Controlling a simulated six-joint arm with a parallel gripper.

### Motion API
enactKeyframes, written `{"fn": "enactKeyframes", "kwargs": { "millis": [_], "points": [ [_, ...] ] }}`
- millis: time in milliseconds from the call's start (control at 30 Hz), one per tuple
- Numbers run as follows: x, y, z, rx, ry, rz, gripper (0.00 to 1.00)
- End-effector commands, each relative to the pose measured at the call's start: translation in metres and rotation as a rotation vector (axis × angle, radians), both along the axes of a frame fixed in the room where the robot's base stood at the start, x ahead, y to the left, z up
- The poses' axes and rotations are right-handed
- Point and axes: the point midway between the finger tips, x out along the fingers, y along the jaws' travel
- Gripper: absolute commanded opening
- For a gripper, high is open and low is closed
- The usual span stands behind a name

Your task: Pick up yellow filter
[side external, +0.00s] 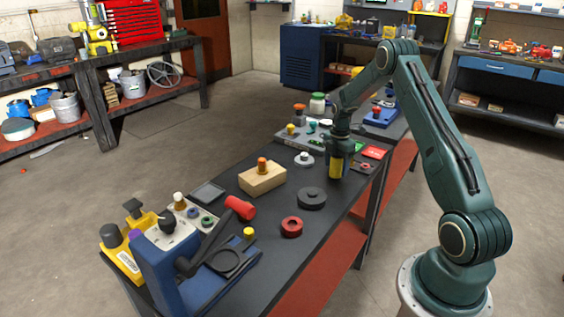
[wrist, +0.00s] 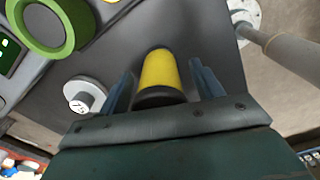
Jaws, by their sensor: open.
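The yellow filter (side external: 336,166) stands on the dark bench, directly under my gripper in the side external view. In the wrist view the yellow filter (wrist: 159,72) is a yellow cylinder with a dark band at its near end, lying between my two fingers. My gripper (wrist: 160,85) is open, with one finger on each side of the filter and a visible gap on both sides. In the side view my gripper (side external: 337,150) points down over the filter and hides its upper part.
A white disc with a knob (side external: 304,159) is just left of the filter. A black round part (side external: 312,198), a wooden block (side external: 262,179) and a red ring (side external: 292,227) lie nearer the camera. A green ring (wrist: 45,22) shows in the wrist view.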

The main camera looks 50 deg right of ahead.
Motion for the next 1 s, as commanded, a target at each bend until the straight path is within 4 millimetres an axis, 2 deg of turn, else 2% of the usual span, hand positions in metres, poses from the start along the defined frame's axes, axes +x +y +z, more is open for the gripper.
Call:
{"fn": "enactKeyframes", "kwargs": {
  "millis": [133,300,367,400,767,1000],
  "points": [
    [0.000,0.000,0.000,0.000,0.000,0.000,0.66],
    [0.000,0.000,0.000,0.000,0.000,0.000,0.32],
    [0.000,0.000,0.000,0.000,0.000,0.000,0.21],
    [0.000,0.000,0.000,0.000,0.000,0.000,0.19],
    [0.000,0.000,0.004,-0.001,-0.001,0.000,0.18],
    [0.001,-0.001,0.023,-0.002,-0.002,0.000,0.18]
  ]
}}
